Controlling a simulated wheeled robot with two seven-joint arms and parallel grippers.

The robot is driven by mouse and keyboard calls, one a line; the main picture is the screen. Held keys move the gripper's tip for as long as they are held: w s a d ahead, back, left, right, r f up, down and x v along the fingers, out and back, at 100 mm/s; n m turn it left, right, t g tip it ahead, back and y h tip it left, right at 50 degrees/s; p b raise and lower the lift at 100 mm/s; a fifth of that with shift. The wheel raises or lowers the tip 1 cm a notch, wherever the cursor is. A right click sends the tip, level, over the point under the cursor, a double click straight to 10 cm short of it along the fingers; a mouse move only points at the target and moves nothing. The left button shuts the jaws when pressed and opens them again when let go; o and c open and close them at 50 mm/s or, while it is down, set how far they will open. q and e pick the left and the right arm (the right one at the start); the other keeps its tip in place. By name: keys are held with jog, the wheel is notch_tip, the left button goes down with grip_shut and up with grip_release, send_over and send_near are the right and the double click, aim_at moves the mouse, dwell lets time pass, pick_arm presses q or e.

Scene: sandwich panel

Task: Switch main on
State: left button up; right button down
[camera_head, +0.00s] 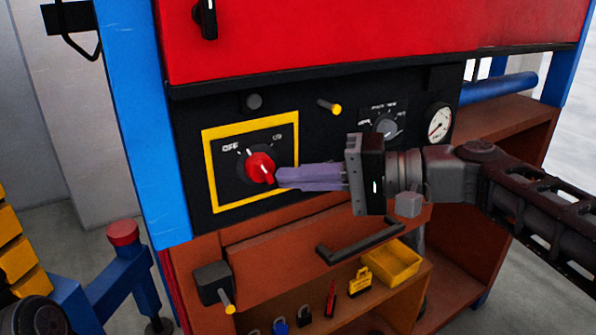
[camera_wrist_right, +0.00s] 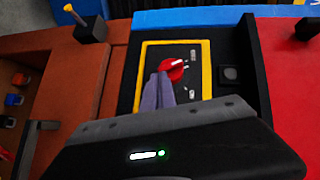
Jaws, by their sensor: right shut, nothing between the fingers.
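The red main switch knob (camera_head: 261,167) sits inside a yellow-framed square (camera_head: 211,181) on the black panel, with an OFF label to its upper left and a second label to its upper right. The knob also shows in the right wrist view (camera_wrist_right: 173,69). My right gripper (camera_head: 284,178) is shut and empty, its purple fingers pointing left with the tips beside the knob's right side. In the right wrist view the fingertips (camera_wrist_right: 160,76) meet the knob's edge; I cannot tell whether they touch. My left gripper is not in view.
A round black button (camera_head: 254,101), a yellow-tipped lever (camera_head: 330,106), a small selector (camera_head: 386,127) and a gauge (camera_head: 439,123) are on the panel. Below are a drawer handle (camera_head: 360,241), a yellow bin (camera_head: 392,263) and several padlocks. A blue post (camera_head: 143,120) stands left.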

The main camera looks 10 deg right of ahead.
pick_arm(q)
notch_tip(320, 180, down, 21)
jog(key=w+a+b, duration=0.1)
jog(key=b, duration=1.9)
pick_arm(e)
jog(key=f+m+t+y, duration=0.1)
jog(key=m, duration=0.2)
jog(key=a+m+t+y, duration=0.1)
jog(key=m+t+y, duration=0.1)
jog(key=m, duration=0.1)
jog(key=a+f+m+t+y, duration=0.1)
jog(key=m+t+y, duration=0.1)
jog(key=m, duration=0.1)
jog(key=shift+s+a+f, duration=0.15)
jog(key=shift+s+f, duration=0.2)
jog(key=shift+s, duration=0.05)
pick_arm(q)
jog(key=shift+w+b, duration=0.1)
jog(key=shift+b, duration=0.25)
pick_arm(e)
jog(key=shift+f, duration=0.1)
